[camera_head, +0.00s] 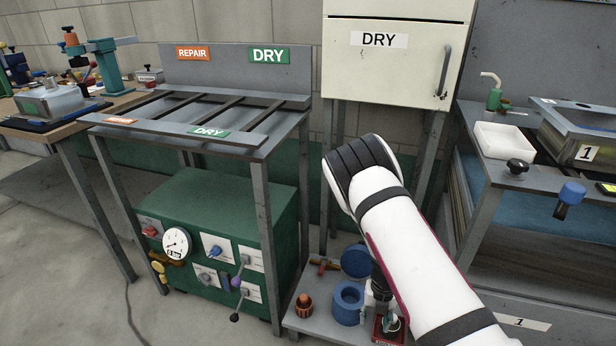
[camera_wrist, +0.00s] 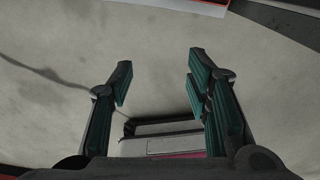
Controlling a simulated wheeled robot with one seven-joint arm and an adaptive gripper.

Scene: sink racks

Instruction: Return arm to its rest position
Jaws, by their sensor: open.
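My gripper (camera_wrist: 158,85) is open and empty in the wrist view. Its two dark fingers with green pads stand apart over bare grey floor. In the head view my white arm with black bands reaches up from the lower right and bends at a black-ribbed joint.
A slatted rack (camera_head: 285,98) with REPAIR and DRY signs stands at left, above a green control box (camera_head: 230,200). A DRY cabinet (camera_head: 392,75) is behind my arm. A sink bench with a white tray (camera_head: 505,140) stands right. A low shelf (camera_head: 320,324) holds several fittings.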

